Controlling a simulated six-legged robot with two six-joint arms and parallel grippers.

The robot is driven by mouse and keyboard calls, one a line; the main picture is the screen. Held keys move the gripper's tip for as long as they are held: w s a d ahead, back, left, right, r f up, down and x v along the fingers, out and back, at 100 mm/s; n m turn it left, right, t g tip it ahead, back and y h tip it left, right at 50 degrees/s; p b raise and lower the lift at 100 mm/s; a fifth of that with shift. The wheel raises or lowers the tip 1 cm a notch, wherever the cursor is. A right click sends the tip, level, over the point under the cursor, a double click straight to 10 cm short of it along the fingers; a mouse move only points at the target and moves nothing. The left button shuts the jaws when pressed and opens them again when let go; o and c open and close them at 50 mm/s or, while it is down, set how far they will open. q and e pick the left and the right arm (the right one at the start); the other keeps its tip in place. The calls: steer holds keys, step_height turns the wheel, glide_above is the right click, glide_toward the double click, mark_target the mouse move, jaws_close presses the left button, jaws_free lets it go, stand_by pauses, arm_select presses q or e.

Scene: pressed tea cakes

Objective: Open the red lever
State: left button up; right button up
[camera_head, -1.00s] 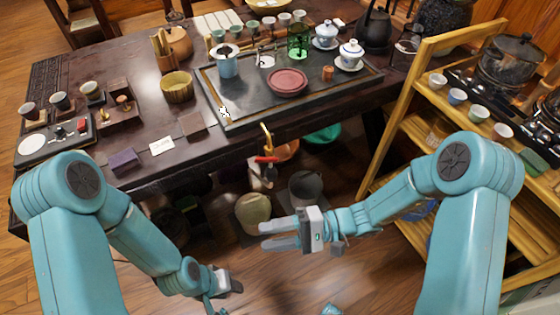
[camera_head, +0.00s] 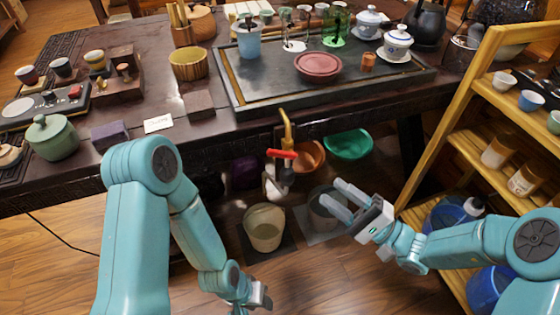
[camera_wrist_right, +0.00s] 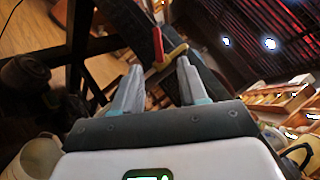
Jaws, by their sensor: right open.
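The red lever (camera_head: 281,154) sits on a brass tap (camera_head: 286,128) at the front edge of the dark table. In the head view the lever lies roughly level, pointing left. My right gripper (camera_head: 339,203) is open and empty, below and to the right of the lever, apart from it. In the right wrist view, the red lever (camera_wrist_right: 158,45) and the yellow tap (camera_wrist_right: 172,56) show beyond and between the open fingers (camera_wrist_right: 158,88). My left gripper (camera_head: 258,297) is low, near the floor at bottom centre; its fingers are too small to judge.
A beige bucket (camera_head: 265,228) and a dark bucket (camera_head: 325,210) stand on the floor under the tap. Orange (camera_head: 311,156) and green (camera_head: 348,146) bowls sit under the table. A wooden shelf (camera_head: 445,135) stands at the right. The tea tray (camera_head: 270,95) is above.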

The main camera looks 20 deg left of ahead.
mark_target(277, 155)
steer(key=x, duration=0.5)
steer(key=b+x, duration=0.1)
steer(key=x, duration=0.5)
steer(key=b+x, duration=0.1)
steer(key=x, duration=0.4)
steer(key=shift+a+f, duration=0.3)
